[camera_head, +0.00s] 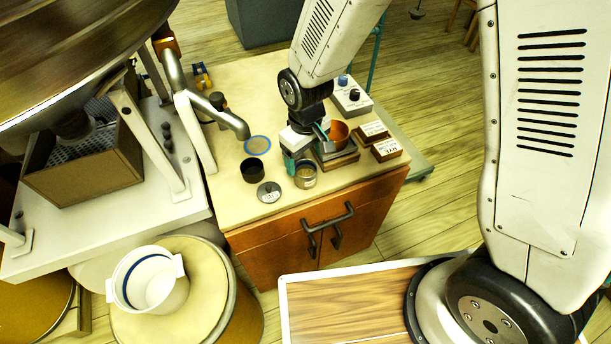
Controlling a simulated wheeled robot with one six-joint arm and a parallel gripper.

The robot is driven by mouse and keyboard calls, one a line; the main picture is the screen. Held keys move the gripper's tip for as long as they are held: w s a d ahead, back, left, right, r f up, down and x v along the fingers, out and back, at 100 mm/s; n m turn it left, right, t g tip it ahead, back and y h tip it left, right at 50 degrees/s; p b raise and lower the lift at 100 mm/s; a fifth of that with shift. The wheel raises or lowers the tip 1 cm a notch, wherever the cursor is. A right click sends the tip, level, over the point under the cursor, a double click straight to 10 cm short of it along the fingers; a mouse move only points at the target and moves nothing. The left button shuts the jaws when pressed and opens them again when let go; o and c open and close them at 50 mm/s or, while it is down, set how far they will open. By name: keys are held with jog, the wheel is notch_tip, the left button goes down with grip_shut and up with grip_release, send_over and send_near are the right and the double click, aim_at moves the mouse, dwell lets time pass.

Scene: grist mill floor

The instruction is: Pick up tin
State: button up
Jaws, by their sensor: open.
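A small round metal tin (306,177), open at the top with pale contents, stands upright on the wooden cabinet top near its front edge. My gripper (306,152) points down just behind and above the tin. Its two fingers are spread, with greenish pads, and nothing shows between them. The near finger is close to the tin's upper left rim; I cannot tell whether it touches. A dark open can (252,171) stands to the left of the tin, and a flat grey disc with a small knob (268,192) lies in front of that can.
An orange bowl (339,132) on a scale sits close to the right of my gripper. Labelled boxes (386,150) and a control box with knobs (351,97) stand farther right. A blue-rimmed disc (257,145) and a grey pipe (235,124) are at the left.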

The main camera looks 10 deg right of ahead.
aim_at(305, 168)
notch_tip(305, 168, down, 5)
jog(key=shift+s+a, duration=0.1)
jog(key=shift+s, duration=0.05)
jog(key=c, duration=1.2)
jog(key=shift+r, duration=0.1)
jog(key=shift+c, duration=0.2)
